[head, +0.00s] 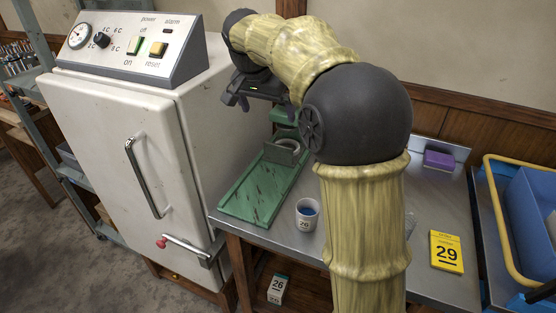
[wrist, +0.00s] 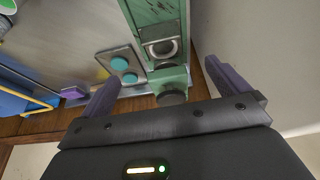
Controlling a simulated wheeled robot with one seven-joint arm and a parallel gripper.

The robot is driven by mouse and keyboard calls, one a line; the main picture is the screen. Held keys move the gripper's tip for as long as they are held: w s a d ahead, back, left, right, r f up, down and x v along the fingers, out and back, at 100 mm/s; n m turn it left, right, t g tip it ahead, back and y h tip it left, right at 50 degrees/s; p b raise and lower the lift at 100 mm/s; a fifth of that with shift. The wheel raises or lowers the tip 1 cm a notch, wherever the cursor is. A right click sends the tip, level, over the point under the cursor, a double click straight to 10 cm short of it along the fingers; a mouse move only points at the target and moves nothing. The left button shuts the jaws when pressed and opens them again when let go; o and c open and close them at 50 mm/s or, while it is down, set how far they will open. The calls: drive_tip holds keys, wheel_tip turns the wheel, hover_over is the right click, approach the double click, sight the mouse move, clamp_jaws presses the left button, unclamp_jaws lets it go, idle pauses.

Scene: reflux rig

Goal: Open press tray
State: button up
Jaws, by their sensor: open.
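The green press (head: 285,118) stands on the metal bench beside the white cabinet. Its long, flat green tray (head: 252,195) extends toward the front edge of the bench, with a grey ring (head: 283,153) at its back end. In the wrist view the press (wrist: 172,78) shows a dark round knob (wrist: 172,97), and the ring (wrist: 160,48) lies above it. My gripper (head: 238,100) is above and behind the tray, close to the cabinet side. Its two purple fingers are spread in the wrist view (wrist: 163,75), with the press between them in the picture and nothing held. My arm hides part of the bench.
The white cabinet (head: 115,130) stands close on the left. A cup of blue liquid (head: 307,214) stands right of the tray. A plate with two teal discs (wrist: 122,66), a purple block (head: 439,160), a yellow card (head: 446,252) and a blue bin (head: 530,215) lie further right.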

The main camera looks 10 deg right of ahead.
sight(278, 145)
drive_tip(key=shift+r, duration=0.1)
drive_tip(key=b+x, duration=0.4)
drive_tip(key=x, duration=1.3)
drive_tip(key=shift+w+d+f, duration=0.1)
drive_tip(key=shift+w+f, duration=0.05)
drive_tip(key=shift+f, duration=0.1)
